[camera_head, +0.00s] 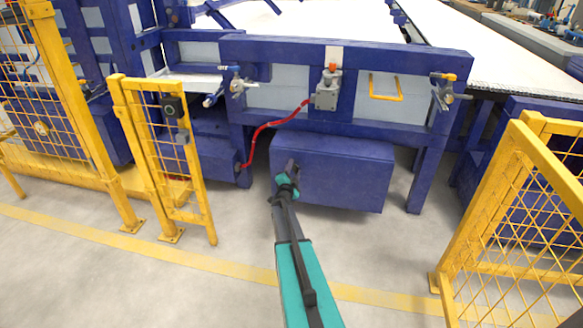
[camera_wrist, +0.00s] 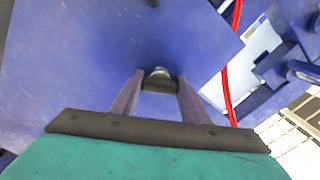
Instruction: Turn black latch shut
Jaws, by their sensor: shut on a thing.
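My gripper (camera_head: 290,166) reaches to the upper left part of the front of a blue box (camera_head: 345,175) under the blue frame. In the wrist view my gripper's two grey fingers (camera_wrist: 158,82) are closed on a small dark piece with a shiny rounded end, which looks like the black latch (camera_wrist: 159,86). The fingers touch it from both sides, close to the blue face (camera_wrist: 90,55). In the head view the latch is hidden by my gripper. Which way it is turned is hard to tell.
A red cable (camera_head: 262,130) runs from a grey switch box (camera_head: 327,92) down past the blue box. Yellow mesh fences stand at left (camera_head: 165,140) and right (camera_head: 520,200). The grey floor (camera_head: 220,265) between them is clear.

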